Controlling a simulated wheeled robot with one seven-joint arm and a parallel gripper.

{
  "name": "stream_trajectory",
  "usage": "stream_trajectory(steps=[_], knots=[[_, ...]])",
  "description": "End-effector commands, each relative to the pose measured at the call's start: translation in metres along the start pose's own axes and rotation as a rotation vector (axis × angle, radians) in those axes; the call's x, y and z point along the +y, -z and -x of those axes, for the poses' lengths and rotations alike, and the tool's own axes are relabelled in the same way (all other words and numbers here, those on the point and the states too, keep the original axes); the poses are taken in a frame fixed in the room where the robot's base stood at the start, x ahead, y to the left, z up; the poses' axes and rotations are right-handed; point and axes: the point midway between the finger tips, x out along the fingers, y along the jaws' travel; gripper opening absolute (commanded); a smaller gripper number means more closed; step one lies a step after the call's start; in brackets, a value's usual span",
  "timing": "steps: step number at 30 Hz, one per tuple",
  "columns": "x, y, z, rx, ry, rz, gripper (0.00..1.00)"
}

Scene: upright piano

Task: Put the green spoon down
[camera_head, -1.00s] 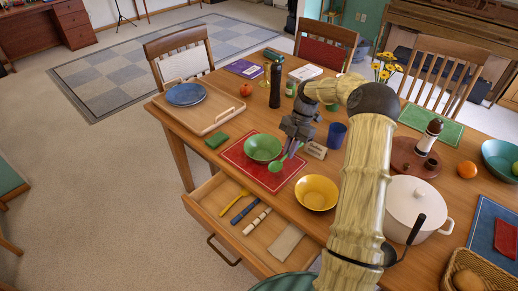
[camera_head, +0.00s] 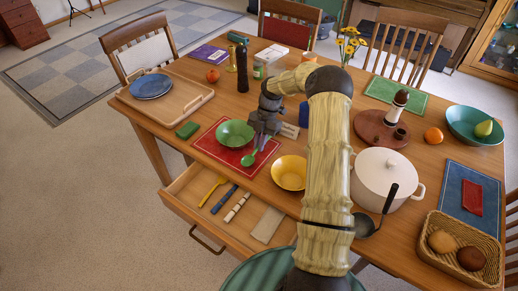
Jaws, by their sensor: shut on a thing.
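My gripper (camera_head: 262,134) is shut on the green spoon (camera_head: 249,158) above the red placemat (camera_head: 214,151). The spoon hangs tilted, its bowl low and to the left, and its upper part is hidden between my fingers. Whether its bowl touches the placemat is hard to tell. A green bowl (camera_head: 234,132) sits on the placemat just left of my gripper. A yellow bowl (camera_head: 289,173) stands on the table to the lower right of the spoon.
An open drawer (camera_head: 183,207) below the table edge holds a yellow utensil, a blue one, a white-and-dark one and a cloth. A white pot (camera_head: 381,180) with a ladle (camera_head: 378,219) stands right of my arm. A small card (camera_head: 289,130) and blue cup (camera_head: 304,114) are close by.

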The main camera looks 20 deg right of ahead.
Motion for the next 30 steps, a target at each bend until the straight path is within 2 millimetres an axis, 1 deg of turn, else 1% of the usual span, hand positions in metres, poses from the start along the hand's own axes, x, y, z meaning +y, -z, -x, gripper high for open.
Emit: stream_trajectory(steps=[8,11,15,17,28,29,30], knots=[[-0.004,-0.004,0.000,-0.001,-0.003,-0.008,0.00],[-0.004,-0.007,-0.008,0.001,-0.001,-0.008,0.00],[-0.003,-0.014,-0.026,0.001,-0.002,-0.007,0.00],[-0.003,-0.016,-0.032,0.001,-0.002,-0.007,0.00],[-0.001,-0.016,-0.037,0.000,-0.001,-0.002,0.00],[-0.001,-0.016,-0.036,-0.001,-0.001,-0.002,0.16],[-0.001,-0.016,-0.035,-0.001,-0.001,-0.002,0.23]])
